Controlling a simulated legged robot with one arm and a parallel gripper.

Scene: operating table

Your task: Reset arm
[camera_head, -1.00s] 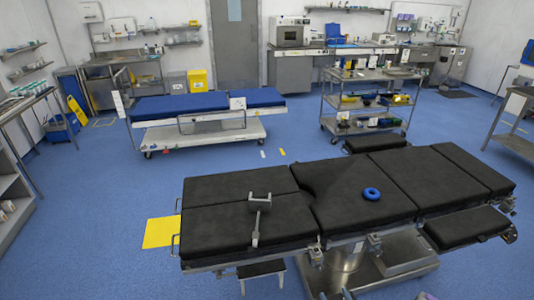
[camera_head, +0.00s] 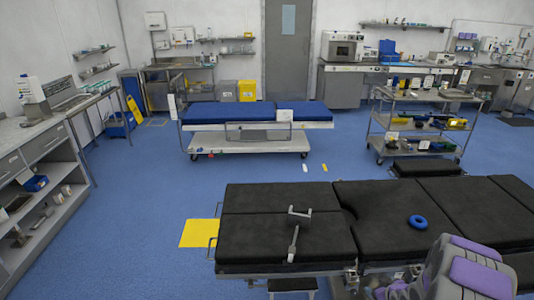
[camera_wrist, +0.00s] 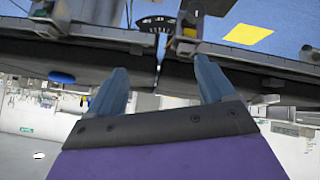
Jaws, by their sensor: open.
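My gripper (camera_wrist: 160,76) shows in the wrist view with its two blue-grey fingers apart and nothing between them. That view is upside down, and the fingers overlap the edge of the black operating table (camera_wrist: 230,67). In the head view, part of my grey and purple arm stands at the lower right, in front of the operating table (camera_head: 380,235). The fingers cannot be made out there. A blue ring (camera_head: 418,222) lies on the table top, apart from the arm. A grey bracket (camera_head: 293,240) lies on the left table section.
A blue-topped trolley (camera_head: 255,113) stands behind, with a metal cart (camera_head: 425,140) to its right. A shelved counter (camera_head: 45,190) lines the left side. A yellow floor patch (camera_head: 199,233) lies left of the table.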

